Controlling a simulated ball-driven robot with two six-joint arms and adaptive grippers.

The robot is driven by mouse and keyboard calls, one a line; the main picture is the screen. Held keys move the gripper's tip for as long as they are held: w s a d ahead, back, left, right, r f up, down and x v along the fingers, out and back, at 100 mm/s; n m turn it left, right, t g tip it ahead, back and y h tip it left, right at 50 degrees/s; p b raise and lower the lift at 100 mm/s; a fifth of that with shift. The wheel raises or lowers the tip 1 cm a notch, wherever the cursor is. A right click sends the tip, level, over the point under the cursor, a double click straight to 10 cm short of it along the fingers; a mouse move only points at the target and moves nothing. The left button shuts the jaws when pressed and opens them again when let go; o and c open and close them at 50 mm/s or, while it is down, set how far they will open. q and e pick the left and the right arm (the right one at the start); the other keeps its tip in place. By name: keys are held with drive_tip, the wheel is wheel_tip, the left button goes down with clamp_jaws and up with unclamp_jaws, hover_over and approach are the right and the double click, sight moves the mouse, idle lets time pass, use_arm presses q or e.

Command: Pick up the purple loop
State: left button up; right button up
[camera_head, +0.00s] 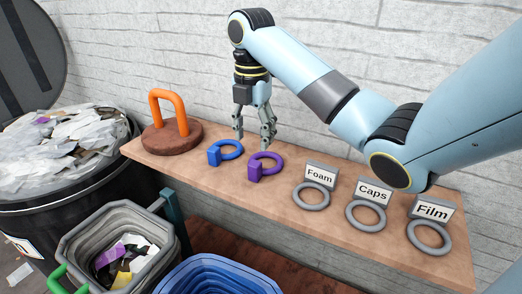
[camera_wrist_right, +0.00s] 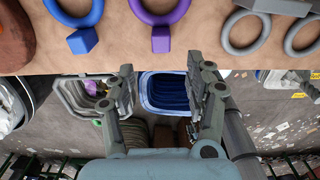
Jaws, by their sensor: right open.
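The purple loop (camera_head: 254,172) is a ring with a small block on its near side, lying flat on the wooden shelf (camera_head: 350,234) between a blue loop and grey rings. In the right wrist view the purple loop (camera_wrist_right: 161,40) is at the top centre, beyond the fingertips. My right gripper (camera_head: 254,141) points down above the shelf, just behind and left of the purple loop, with its fingers apart and nothing between them. It also shows in the wrist view (camera_wrist_right: 161,68), spread and empty. My left gripper is not in view.
The blue loop (camera_head: 214,157) lies close left of the purple one. An orange handle (camera_head: 167,95) on a brown disc stands further left. Grey rings lie by the Foam (camera_head: 319,175), Caps (camera_head: 373,192) and Film (camera_head: 431,210) signs. Bins stand below the shelf's front edge.

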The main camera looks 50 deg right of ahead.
sight(254, 164)
drive_tip(key=f, duration=0.1)
drive_tip(key=a+f, duration=0.1)
drive_tip(key=f, duration=0.1)
drive_tip(key=shift+s+a+f, duration=0.15)
drive_tip(key=shift+s+f, duration=0.2)
drive_tip(key=shift+f, duration=0.35)
drive_tip(key=f, duration=0.2)
drive_tip(key=d+f+p, duration=0.1)
drive_tip(key=f, duration=0.1)
drive_tip(key=shift+w+f, duration=0.2)
drive_tip(key=shift+f, duration=0.55)
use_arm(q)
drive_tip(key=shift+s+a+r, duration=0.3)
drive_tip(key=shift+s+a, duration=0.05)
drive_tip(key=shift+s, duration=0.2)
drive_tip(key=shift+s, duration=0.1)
use_arm(e)
drive_tip(key=shift+c, duration=1.2)
drive_tip(key=c, duration=0.8)
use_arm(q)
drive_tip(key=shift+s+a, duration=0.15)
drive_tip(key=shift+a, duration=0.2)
